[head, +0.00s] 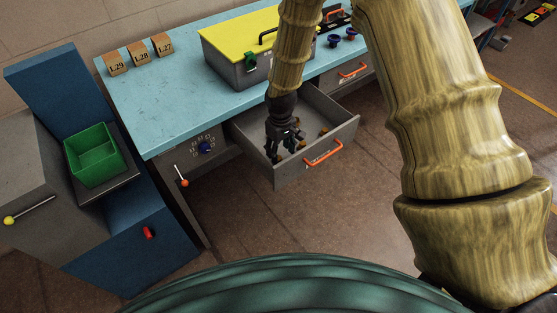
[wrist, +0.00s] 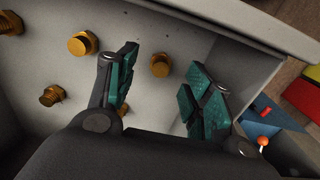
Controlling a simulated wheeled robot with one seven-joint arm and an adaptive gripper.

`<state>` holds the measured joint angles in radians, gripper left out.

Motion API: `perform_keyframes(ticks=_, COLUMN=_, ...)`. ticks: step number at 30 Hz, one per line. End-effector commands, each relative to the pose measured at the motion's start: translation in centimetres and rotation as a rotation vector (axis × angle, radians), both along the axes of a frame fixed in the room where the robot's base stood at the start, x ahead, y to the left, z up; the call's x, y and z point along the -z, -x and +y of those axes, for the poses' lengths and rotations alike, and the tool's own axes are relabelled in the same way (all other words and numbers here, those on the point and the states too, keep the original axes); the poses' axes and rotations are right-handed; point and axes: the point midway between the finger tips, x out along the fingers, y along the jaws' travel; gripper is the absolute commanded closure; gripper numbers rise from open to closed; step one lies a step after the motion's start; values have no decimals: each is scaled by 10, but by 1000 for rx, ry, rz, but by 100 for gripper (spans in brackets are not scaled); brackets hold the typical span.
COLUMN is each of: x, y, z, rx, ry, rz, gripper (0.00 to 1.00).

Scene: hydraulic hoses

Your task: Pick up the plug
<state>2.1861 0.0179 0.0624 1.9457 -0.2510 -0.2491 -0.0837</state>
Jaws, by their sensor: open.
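Several brass-coloured plugs with hexagonal heads lie in an open grey drawer (head: 292,178). In the wrist view one plug (wrist: 160,65) shows between my two fingers, and others (wrist: 83,43), (wrist: 52,95) and (wrist: 10,23) lie to the left. In the head view a plug (head: 323,131) shows to the right of my gripper (head: 285,143), which reaches down into the drawer. My gripper (wrist: 163,85) is open, with its dark green finger pads apart and nothing held. Whether the fingers are level with the plug between them I cannot tell.
The drawer walls stand close around my gripper, with an orange handle (head: 323,153) at the front. Above is a light blue bench (head: 150,110) with a yellow-topped grey box (head: 240,35) and numbered blocks (head: 139,54). A green bin (head: 92,155) stands at the left.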

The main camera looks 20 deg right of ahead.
Motion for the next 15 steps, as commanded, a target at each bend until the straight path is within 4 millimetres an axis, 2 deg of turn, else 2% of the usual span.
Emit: perform_keyframes(ticks=15, x=43, y=-5, z=5, rx=1, ry=0, rz=1, gripper=49)
